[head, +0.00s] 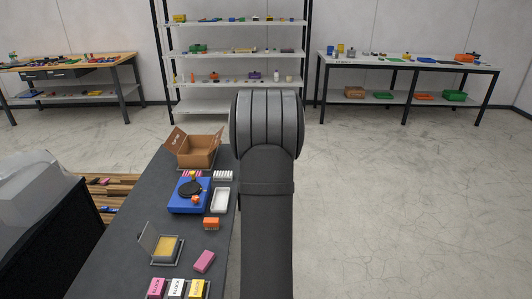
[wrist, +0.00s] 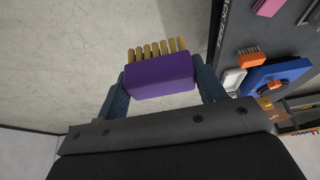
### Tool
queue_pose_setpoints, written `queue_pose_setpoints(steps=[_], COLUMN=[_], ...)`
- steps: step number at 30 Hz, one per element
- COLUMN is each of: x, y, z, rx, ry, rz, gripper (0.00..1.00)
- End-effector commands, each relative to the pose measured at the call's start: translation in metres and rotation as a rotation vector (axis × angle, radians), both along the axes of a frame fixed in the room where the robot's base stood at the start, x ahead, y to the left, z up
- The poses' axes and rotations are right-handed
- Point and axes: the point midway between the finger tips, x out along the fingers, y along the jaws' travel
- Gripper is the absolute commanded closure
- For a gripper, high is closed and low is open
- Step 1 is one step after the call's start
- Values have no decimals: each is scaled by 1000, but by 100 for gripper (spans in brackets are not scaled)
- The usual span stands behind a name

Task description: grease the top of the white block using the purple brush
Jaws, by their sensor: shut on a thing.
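The purple brush (wrist: 160,76) is held between the two fingers of my gripper (wrist: 160,88) in the wrist view, its tan bristles pointing to the top of the picture. Pale floor shows behind it, beside the dark bench. In the head view my gripper and the brush cannot be made out; my arm link fills the middle. The white block (head: 177,287) stands at the near end of the bench, between a pink block (head: 156,287) and a yellow block (head: 196,288). An open-lidded container with a yellow filling (head: 166,248) sits just beyond them.
On the dark bench (head: 120,245) are a pink piece (head: 204,261), an orange brush (head: 211,224), a white tray (head: 221,200), a blue unit with a black disc (head: 187,196) and an open cardboard box (head: 196,150). Open floor (head: 400,200) lies to the right.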

Motion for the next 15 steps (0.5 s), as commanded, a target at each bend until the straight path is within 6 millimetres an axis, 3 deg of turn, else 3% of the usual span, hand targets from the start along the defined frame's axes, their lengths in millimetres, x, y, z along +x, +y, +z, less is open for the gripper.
queue_pose_setpoints(steps=[7, 15], x=[0, 0], y=[-8, -39], z=[0, -1], rx=[0, -1], ry=[2, 9], rz=[-5, 1], gripper=[55, 55])
